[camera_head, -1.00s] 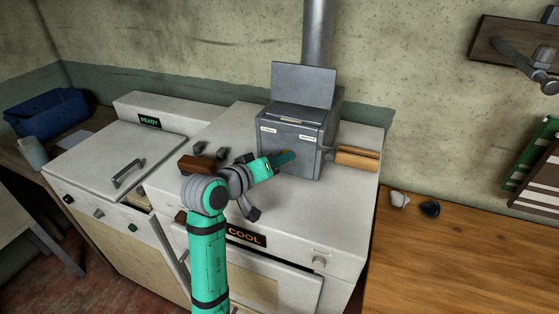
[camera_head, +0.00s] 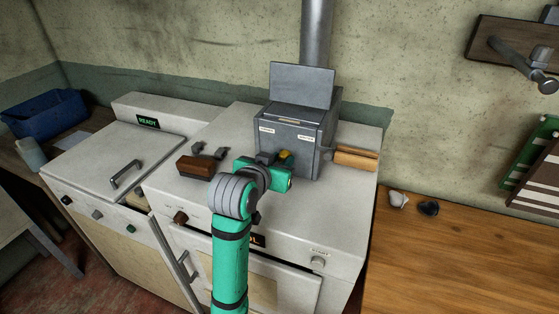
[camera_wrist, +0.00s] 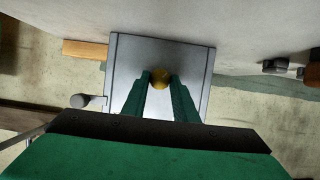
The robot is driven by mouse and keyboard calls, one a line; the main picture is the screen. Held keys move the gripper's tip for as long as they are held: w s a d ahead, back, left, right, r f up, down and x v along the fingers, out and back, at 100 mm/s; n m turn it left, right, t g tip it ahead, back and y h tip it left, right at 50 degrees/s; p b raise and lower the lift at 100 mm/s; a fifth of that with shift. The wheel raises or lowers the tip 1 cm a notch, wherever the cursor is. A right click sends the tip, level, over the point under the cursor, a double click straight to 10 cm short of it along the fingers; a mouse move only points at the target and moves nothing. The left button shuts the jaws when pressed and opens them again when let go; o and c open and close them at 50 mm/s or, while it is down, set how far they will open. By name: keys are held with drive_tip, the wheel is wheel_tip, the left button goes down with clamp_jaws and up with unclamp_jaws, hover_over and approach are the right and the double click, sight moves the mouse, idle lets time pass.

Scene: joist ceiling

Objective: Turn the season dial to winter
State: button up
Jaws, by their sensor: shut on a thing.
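A grey metal box (camera_head: 300,137) with a raised lid stands on the white counter. A round yellow-brass knob (camera_head: 286,155), seemingly the season dial, is on its front face. Two small white labels sit above it, too small to read. My gripper reaches the box front, its body hiding part of the lower front in the head view. In the wrist view my gripper (camera_wrist: 160,79) is shut on the brass knob (camera_wrist: 160,75), one green finger on each side. No pointer or mark on the knob can be made out.
A wooden-handled crank (camera_head: 356,159) sticks out from the box's right side. A brown wooden block (camera_head: 196,168) and small grey pieces lie left of my arm. A metal pipe (camera_head: 317,35) rises behind the box. The wooden table (camera_head: 465,250) at right is mostly clear.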

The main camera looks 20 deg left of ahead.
drive_tip(key=m+y, duration=0.1)
drive_tip(key=m, duration=0.1)
drive_tip(key=m+y, duration=0.1)
drive_tip(key=shift+d+f+m+y, duration=0.1)
drive_tip(key=shift+d+m+y, duration=0.2)
drive_tip(key=shift+m, duration=0.1)
drive_tip(key=shift+d+f+m+t+y, duration=0.15)
drive_tip(key=shift+m+t+y, duration=0.35)
drive_tip(key=shift+m+y, duration=0.8)
drive_tip(key=shift+m+h, duration=0.3)
drive_tip(key=shift+m, duration=0.1)
drive_tip(key=o, duration=1.1)
drive_tip(key=shift+c, duration=0.2)
